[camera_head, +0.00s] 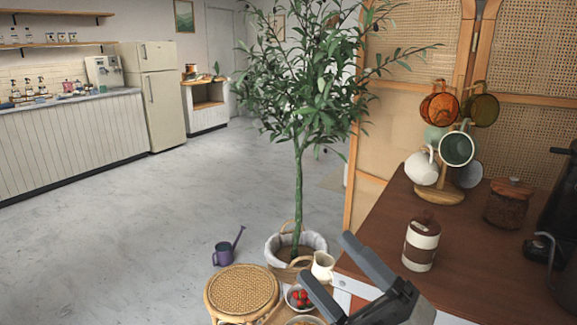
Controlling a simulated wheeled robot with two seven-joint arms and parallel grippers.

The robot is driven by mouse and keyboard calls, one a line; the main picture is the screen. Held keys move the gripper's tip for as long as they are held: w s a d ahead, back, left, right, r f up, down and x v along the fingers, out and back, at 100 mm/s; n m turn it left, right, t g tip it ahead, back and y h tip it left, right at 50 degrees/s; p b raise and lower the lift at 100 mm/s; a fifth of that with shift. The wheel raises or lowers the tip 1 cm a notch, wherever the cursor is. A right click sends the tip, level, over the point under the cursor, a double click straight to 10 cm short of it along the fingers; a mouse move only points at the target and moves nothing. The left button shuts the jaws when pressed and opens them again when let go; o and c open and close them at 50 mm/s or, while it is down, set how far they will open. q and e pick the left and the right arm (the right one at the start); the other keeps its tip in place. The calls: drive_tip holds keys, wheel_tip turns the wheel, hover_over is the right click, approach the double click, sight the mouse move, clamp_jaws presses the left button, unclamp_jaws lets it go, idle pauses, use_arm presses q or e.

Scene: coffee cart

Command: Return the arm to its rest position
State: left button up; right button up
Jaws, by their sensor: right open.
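My right gripper (335,277) shows at the bottom centre-right, in front of the front left corner of the brown coffee counter (385,225). Its two grey fingers are spread apart with nothing between them. Behind the fingers, a cream pitcher (322,266) and a bowl of red fruit (298,297) stand lower down, and the fingers partly cover the surface around them. My left gripper is not in the picture.
On the counter stand a brown and white canister (421,243), a mug tree (440,192) hung with several mugs, a lidded jar (508,203) and a dark machine (562,200). A potted tree (299,190), a wicker stool (241,291) and a watering can (225,252) stand left. Open floor lies further left.

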drive_tip(key=d+f+m+h, duration=0.3)
drive_tip(key=f+m+h, duration=0.4)
drive_tip(key=f+m, duration=0.25)
drive_tip(key=d+f+m+h, duration=0.3)
drive_tip(key=f+m+h, duration=0.3)
drive_tip(key=f+m, duration=0.35)
drive_tip(key=s+d+f+m+g+h, duration=0.2)
drive_tip(key=s+f+m+g, duration=0.3)
drive_tip(key=s+f, duration=0.4)
wheel_tip(320, 180, down, 4)
drive_tip(key=shift+r+m, duration=0.2)
drive_tip(key=shift+m, duration=0.1)
